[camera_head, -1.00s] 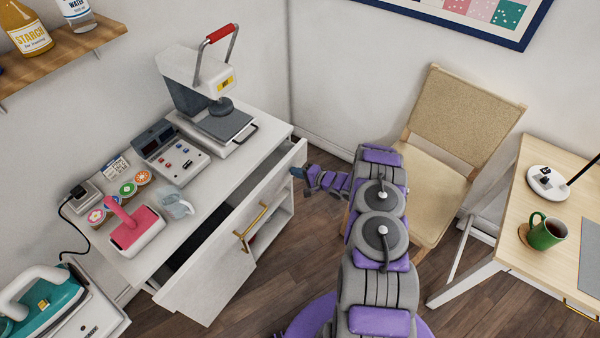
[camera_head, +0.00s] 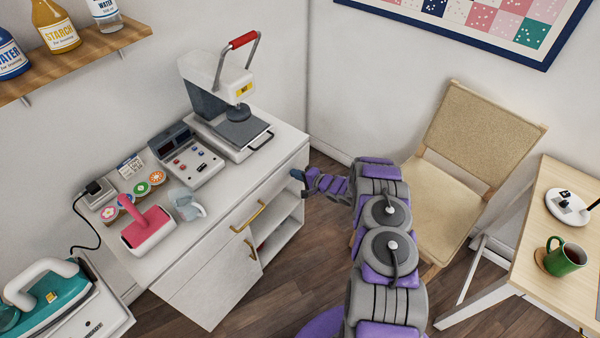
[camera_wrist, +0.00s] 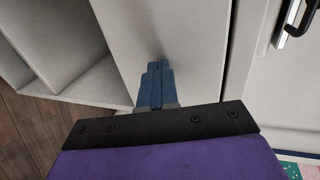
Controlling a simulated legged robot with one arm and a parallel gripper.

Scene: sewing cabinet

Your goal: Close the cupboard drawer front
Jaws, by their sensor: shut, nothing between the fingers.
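The white cupboard (camera_head: 206,288) stands at the left with its top drawer front (camera_head: 222,222) flush, or nearly flush, with the body; no open gap shows above it. A brass handle (camera_head: 247,214) is on the drawer front. My gripper (camera_head: 298,176) is at the right end of the cupboard, close to the drawer front's right part. In the wrist view my gripper's blue fingers (camera_wrist: 154,82) are together and empty, with their tips against or very near a pale panel (camera_wrist: 165,35). I cannot tell whether they touch.
On the cupboard top are a heat press (camera_head: 240,125), a control box (camera_head: 186,155), a pink-handled tool (camera_head: 147,229) and a clear jug (camera_head: 187,204). Open shelves (camera_head: 280,232) are below. A chair (camera_head: 450,190) and a desk (camera_head: 525,235) with a green mug (camera_head: 565,257) stand right.

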